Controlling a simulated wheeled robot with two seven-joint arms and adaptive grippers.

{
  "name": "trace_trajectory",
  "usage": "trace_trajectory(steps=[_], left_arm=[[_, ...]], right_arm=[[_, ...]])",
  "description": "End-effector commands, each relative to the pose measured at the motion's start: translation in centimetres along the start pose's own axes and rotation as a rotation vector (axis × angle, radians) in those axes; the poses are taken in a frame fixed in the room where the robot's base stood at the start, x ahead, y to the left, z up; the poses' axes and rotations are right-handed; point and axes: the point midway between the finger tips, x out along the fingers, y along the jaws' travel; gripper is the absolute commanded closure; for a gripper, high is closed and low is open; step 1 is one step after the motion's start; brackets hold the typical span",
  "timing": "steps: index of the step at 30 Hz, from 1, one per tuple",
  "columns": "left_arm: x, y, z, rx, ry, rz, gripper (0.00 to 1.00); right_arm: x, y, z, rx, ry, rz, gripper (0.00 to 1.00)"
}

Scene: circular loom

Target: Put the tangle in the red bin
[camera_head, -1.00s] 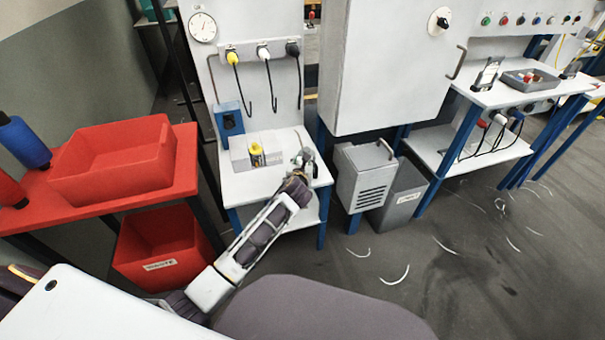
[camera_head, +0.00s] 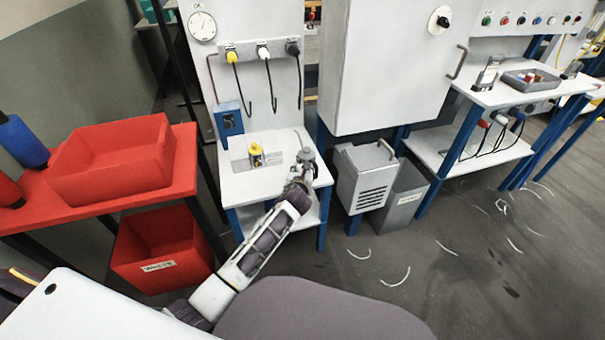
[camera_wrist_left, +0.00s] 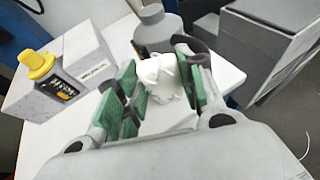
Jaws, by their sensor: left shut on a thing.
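A white crumpled tangle (camera_wrist_left: 160,76) sits between the green finger pads of my left gripper (camera_wrist_left: 155,92) in the left wrist view. The gripper is shut on it, just above the white table top. In the head view my left gripper (camera_head: 300,178) is at the front right of the small white table, and the tangle is too small to make out there. The red bin (camera_head: 155,275), with a white label on its front, stands on the floor under the red bench at left, well apart from the gripper. My right gripper is out of view.
A red open tray (camera_head: 110,170) sits on the red bench (camera_head: 75,208). A grey block with a yellow knob (camera_head: 256,155) and a grey round object (camera_head: 306,154) stand on the white table (camera_head: 240,185). A grey cabinet (camera_head: 362,180) and a grey bin (camera_head: 403,200) stand to the right.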

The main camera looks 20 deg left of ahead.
Motion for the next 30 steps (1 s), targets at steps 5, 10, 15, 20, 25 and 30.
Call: trace_trajectory(steps=[5, 10, 15, 20, 25, 30], left_arm=[[0.09, 0.01, -0.22, 0.0, 0.0, 0.0, 0.9], [0.08, 0.01, -0.18, 0.0, -0.001, 0.0, 0.9], [0.17, 0.03, -0.37, 0.001, -0.001, 0.0, 0.9], [0.18, 0.02, -0.39, 0.001, -0.001, 0.0, 0.53], [0.18, 0.02, -0.39, 0.001, -0.001, 0.0, 0.53], [0.13, 0.01, -0.29, 0.0, -0.001, 0.0, 0.53]], right_arm=[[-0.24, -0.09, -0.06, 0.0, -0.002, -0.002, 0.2], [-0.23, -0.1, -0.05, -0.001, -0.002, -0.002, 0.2], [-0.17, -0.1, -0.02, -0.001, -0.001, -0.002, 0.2], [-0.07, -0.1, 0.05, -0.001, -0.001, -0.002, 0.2], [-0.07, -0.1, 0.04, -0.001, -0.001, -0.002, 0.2], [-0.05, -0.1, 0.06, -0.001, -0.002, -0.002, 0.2]])
